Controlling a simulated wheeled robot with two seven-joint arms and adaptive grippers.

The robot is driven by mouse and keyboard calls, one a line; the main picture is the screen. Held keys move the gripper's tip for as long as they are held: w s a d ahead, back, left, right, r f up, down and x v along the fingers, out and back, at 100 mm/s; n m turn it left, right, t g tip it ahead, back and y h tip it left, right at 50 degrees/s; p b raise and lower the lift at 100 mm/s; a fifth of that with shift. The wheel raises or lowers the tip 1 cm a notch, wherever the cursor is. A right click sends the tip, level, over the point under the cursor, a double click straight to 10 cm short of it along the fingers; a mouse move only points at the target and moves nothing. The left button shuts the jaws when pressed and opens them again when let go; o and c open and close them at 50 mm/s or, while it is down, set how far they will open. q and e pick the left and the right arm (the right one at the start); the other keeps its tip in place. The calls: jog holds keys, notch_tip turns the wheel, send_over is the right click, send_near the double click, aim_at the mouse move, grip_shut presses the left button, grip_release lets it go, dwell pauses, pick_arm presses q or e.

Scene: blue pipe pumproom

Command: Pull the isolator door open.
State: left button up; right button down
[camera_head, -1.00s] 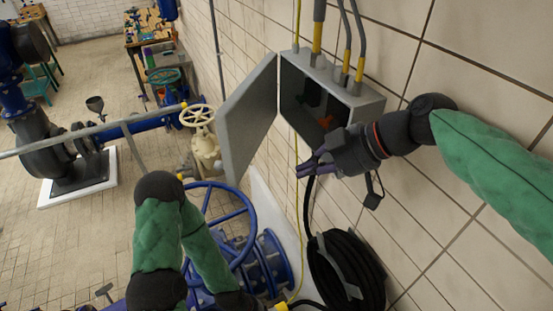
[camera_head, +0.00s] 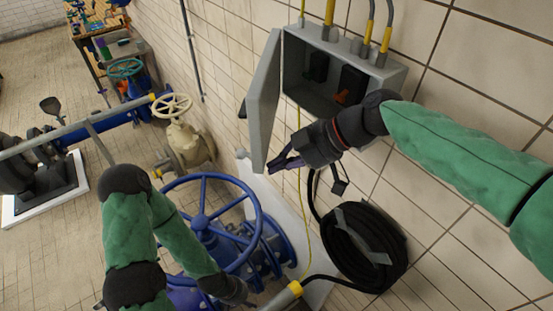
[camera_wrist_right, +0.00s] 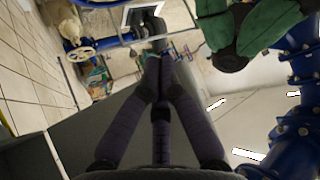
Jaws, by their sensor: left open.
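The isolator is a grey wall box (camera_head: 388,82) in the upper middle of the head view. Its door (camera_head: 266,100) stands open to the left, showing dark parts and an orange-red handle (camera_head: 342,97) inside. My right gripper (camera_head: 272,160) is in front of the box's lower side, its purple fingers close to the door's lower edge; I cannot tell if they touch. In the right wrist view its fingers (camera_wrist_right: 157,82) converge at the tips with nothing seen between, and a grey panel, likely the door (camera_wrist_right: 95,130), lies beside them. My left gripper (camera_head: 240,294) is low, mostly hidden; its fingers are not clear.
A coiled black cable (camera_head: 352,247) hangs on the wall below the box. A blue handwheel (camera_head: 203,218) and blue pipework stand under the door. A cream valve (camera_head: 187,143) stands farther left. Yellow-ended conduits (camera_head: 386,40) enter the box top. Open tiled floor lies to the left.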

jog(key=shift+s+d, duration=0.2)
jog(key=shift+d, duration=0.1)
jog(key=shift+a, duration=0.1)
jog(key=w+a+m+t, duration=0.1)
jog(key=w+a, duration=0.1)
jog(key=a, duration=0.6)
jog(key=w+a+m+t+b, duration=0.1)
jog(key=w+a+m, duration=0.1)
jog(key=a, duration=0.7)
jog(key=shift+w+h, duration=0.3)
jog(key=shift+w, duration=0.4)
jog(key=shift+b, duration=0.3)
